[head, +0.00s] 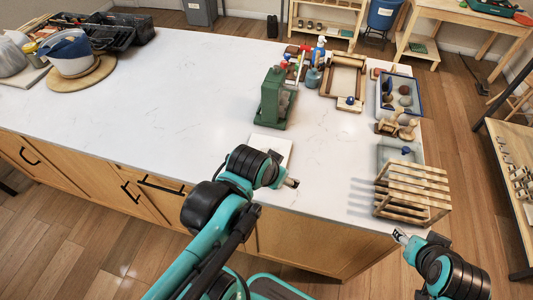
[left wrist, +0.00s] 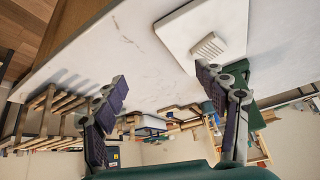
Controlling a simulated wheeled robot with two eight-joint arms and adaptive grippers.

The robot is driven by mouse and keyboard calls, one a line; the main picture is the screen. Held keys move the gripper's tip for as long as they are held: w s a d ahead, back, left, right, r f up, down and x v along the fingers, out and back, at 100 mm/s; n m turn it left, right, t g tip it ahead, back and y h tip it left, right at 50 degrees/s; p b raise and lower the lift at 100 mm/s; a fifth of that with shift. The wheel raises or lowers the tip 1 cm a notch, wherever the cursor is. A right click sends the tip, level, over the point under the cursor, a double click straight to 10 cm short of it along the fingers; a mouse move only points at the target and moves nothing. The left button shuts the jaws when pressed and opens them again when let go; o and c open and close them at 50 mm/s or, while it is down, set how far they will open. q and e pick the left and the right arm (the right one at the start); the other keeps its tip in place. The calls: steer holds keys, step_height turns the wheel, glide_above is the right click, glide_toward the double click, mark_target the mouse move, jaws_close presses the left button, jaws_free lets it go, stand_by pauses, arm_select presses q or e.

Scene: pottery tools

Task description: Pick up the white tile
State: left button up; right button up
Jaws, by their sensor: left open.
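A white square slab (head: 281,144) lies near the front edge of the white table, partly hidden by my left arm in the head view. In the left wrist view the slab (left wrist: 178,33) carries a small ridged white piece (left wrist: 208,46). I cannot tell which of the two is the tile. My left gripper (left wrist: 160,82) is open and empty, with the slab beyond its right finger. In the head view my left gripper (head: 292,183) is above the front edge. My right gripper (head: 400,236) is off the front edge, away from the slab; its jaws are too small to read.
A wooden slatted rack (head: 412,193) stands at the table's right front corner. A green tool (head: 275,100) stands behind the slab. Trays and small tools crowd the right back. A white bucket (head: 72,57) and black bins are at the far left. The middle left of the table is clear.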

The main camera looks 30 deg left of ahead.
arm_select(q)
steer(key=w+a+m+g+p, duration=0.1)
steer(key=w+a+m+p, duration=0.2)
steer(key=p, duration=0.1)
steer(key=w+a+m+g+p, duration=0.2)
steer(key=w+a+m+p, duration=0.1)
steer(key=w, duration=0.1)
steer(key=w+a+m+g+h+p, duration=0.1)
steer(key=w+a+m+g+p, duration=0.1)
steer(key=w+a+m+p, duration=0.1)
steer(key=shift+w+a+r+p, duration=0.2)
steer(key=shift+a+p, duration=0.35)
steer(key=shift+p, duration=0.3)
steer(key=shift+a+f+m+g, duration=0.1)
steer(key=shift+f+m+g, duration=0.2)
steer(key=shift+m, duration=0.1)
steer(key=shift+f, duration=0.3)
steer(key=f, duration=0.2)
steer(key=f+b, duration=0.1)
steer(key=f, duration=0.4)
steer(key=shift+s+d, duration=0.1)
steer(key=shift+d, duration=0.2)
steer(key=c, duration=1.4)
